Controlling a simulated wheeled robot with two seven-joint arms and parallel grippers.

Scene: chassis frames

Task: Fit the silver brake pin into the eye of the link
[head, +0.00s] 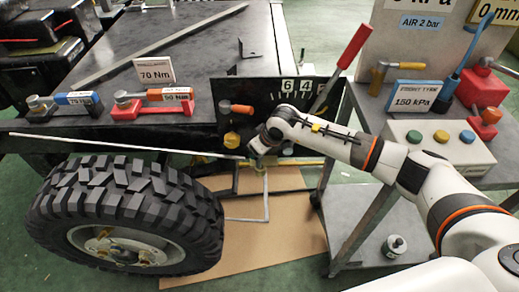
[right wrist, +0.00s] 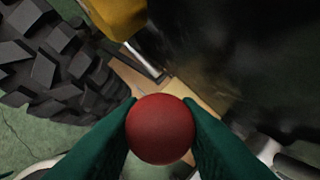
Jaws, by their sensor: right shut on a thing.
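My right gripper (right wrist: 162,128) has dark green fingers, shut on a round red knob (right wrist: 162,130) in the right wrist view. The knob hides whatever is beyond it, so I cannot tell whether it is the head of the silver brake pin. In the head view my right gripper (head: 258,160) is beside the black panel's lower edge, right of the tyre. A thin pale rod (head: 120,146) runs from the left and ends close to it. A small yellowish part is just below the gripper. I cannot make out the link's eye or a silver shank. My left gripper is not in view.
A large black tyre (head: 120,210) stands left of the gripper, below the dark bench top (head: 200,55). An orange-handled part (head: 236,108) and a red lever (head: 345,60) are near the black panel (head: 262,95). A grey trolley (head: 370,215) stands right; cardboard (head: 285,245) lies below.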

